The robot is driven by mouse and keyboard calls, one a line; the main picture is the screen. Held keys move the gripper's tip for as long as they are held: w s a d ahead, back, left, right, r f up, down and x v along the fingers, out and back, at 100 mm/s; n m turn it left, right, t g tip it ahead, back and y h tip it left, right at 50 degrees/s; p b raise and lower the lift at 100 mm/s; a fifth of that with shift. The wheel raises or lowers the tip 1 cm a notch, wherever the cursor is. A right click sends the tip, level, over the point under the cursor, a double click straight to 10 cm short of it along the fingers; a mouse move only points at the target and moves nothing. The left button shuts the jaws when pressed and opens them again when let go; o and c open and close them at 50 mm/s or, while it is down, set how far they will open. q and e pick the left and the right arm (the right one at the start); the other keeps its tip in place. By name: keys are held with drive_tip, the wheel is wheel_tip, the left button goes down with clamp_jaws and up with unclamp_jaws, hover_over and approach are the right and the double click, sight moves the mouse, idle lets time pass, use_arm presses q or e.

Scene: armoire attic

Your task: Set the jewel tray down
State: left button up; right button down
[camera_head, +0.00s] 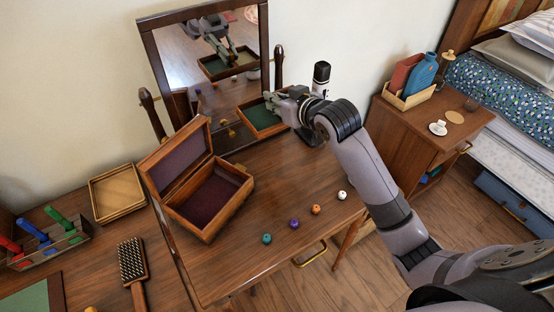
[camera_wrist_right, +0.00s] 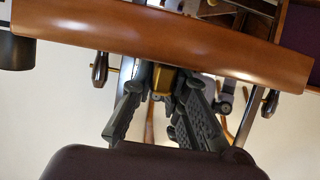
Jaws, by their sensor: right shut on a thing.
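The jewel tray (camera_head: 243,116) is a small wooden tray with a green lining, in front of the mirror at the back of the dressing table. My right gripper (camera_head: 272,103) is shut on the tray's right side. The tray is partly hidden by the gripper, and I cannot tell whether its underside touches the table. An open wooden jewel box (camera_head: 238,180) with purple lining stands to its left and nearer. In the right wrist view, dark gripper fingers (camera_wrist_right: 165,105) show below a wooden bar that I cannot identify surely. My left gripper is not in view.
The tilting mirror (camera_head: 215,50) reflects the tray and gripper. Several small beads (camera_head: 294,223) line the front of the table (camera_head: 270,270). A hairbrush (camera_head: 132,262) and empty wooden tray (camera_head: 118,193) lie left.

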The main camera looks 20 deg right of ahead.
wheel_tip(320, 180, down, 19)
drive_tip(key=shift+s+b, duration=0.1)
drive_tip(key=shift+b, duration=0.45)
drive_tip(key=shift+f, duration=0.2)
drive_tip(key=c, duration=1.6)
unclamp_jaws()
drive_tip(key=shift+o, duration=0.2)
